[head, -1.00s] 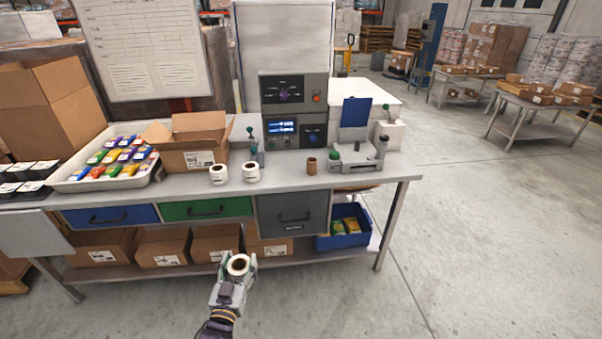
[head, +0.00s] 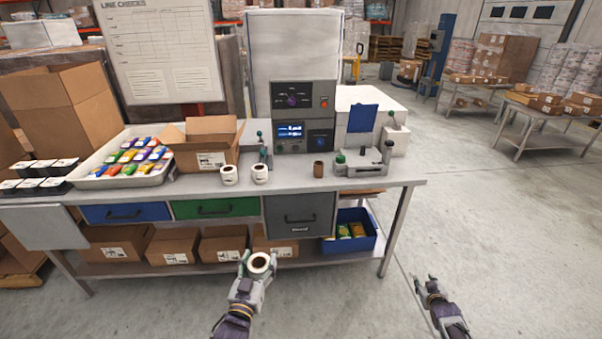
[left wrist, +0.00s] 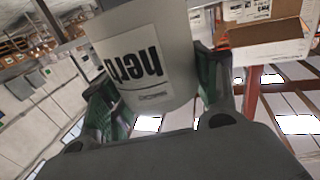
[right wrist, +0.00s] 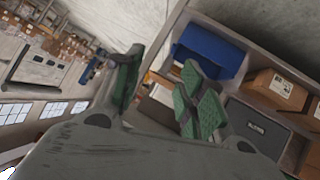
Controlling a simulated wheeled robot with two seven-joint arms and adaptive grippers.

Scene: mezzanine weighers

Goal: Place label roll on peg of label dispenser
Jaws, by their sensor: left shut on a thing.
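My left gripper (head: 259,266) is shut on a white label roll (head: 260,262) with a dark core, held in front of the bench and below its top. In the left wrist view the roll (left wrist: 150,50) sits between the green-padded fingers, its printed side showing. The label dispenser (head: 362,168) stands near the bench's right end, a grey base with a green knob, an upright part at its right and a blue plate (head: 358,117) behind. I cannot make out its peg clearly. My right gripper (head: 428,287) is low, right of the bench; its fingers (right wrist: 160,95) are apart and empty.
Two white rolls (head: 229,175) and a brown core (head: 319,169) stand on the bench (head: 400,181), left of the dispenser. A grey control unit (head: 303,95) stands behind. Drawers and a blue bin (head: 350,250) are below.

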